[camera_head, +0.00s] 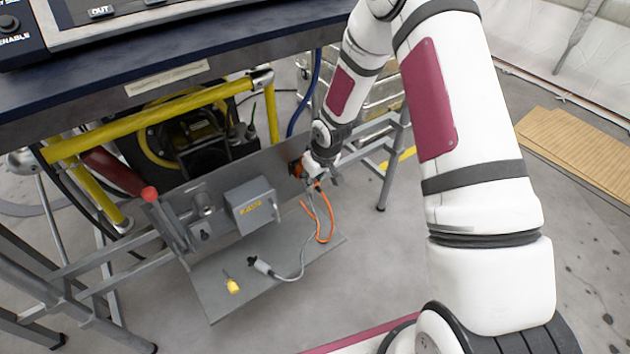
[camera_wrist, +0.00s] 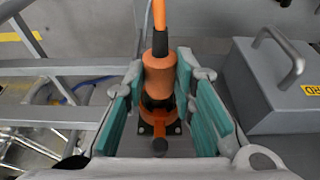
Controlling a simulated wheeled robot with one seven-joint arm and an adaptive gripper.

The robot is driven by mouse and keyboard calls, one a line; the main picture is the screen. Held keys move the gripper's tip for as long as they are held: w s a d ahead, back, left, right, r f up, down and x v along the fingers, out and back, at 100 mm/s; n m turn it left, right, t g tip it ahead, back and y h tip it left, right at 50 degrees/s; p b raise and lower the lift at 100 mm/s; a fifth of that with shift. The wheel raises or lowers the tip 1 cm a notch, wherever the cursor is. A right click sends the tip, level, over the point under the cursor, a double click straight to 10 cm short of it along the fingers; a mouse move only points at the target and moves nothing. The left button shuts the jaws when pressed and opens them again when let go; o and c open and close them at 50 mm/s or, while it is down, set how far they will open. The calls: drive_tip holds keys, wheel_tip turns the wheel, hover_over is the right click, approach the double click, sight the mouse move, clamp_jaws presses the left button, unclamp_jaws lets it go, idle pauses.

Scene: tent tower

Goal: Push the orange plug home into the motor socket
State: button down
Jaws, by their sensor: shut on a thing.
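The orange plug (camera_wrist: 158,75), with an orange cable running up from it, stands between the teal finger pads of my gripper (camera_wrist: 161,68). My gripper is shut on it. The plug lines up with the motor socket (camera_wrist: 172,130), a dark screwed flange with an orange collar on the grey panel, and appears to meet it. I cannot tell how deep the plug sits. In the head view my gripper (camera_head: 320,172) is at the right end of the upright panel, and the orange part there (camera_head: 296,168) is partly hidden by it. The orange cable (camera_head: 327,228) hangs in a loop below.
A grey box (camera_head: 252,206) with a handle is left of my gripper. A grey cable with a loose connector (camera_head: 262,267) and a yellow item (camera_head: 232,286) lie on the lower plate (camera_head: 212,300). A yellow rail (camera_head: 150,117) and the dark tabletop (camera_head: 180,78) are above, left.

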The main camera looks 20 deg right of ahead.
drive_tip(key=shift+w+a, duration=0.15)
drive_tip(key=shift+w, duration=0.25)
drive_tip(key=c, duration=1.3)
unclamp_jaws()
drive_tip(key=v, duration=1.2)
